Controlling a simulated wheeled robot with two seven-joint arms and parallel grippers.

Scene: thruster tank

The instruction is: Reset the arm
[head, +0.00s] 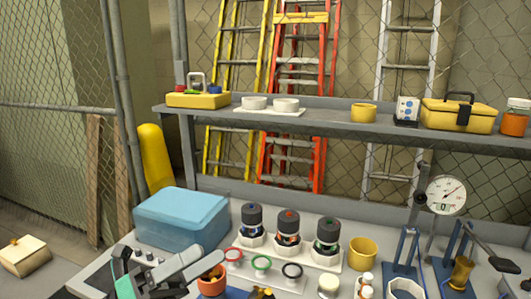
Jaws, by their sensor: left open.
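My left gripper (208,258) is at the lower left of the head view, over the front of the grey workbench (195,210). Its two grey fingers are apart and point to the right, with nothing seen between them. A teal part (123,272) shows on the left arm side. An orange pot (212,287) stands just beside and below the fingertips. The arm hides part of the bench's front left. My right gripper is not in view.
A blue box (180,217) stands behind the left gripper. Right of it are three dark-capped thrusters (289,224), coloured rings (261,262), a yellow cup (362,254), blue stands (404,268) and a dial gauge (446,195). A shelf (330,116) crosses above the bench.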

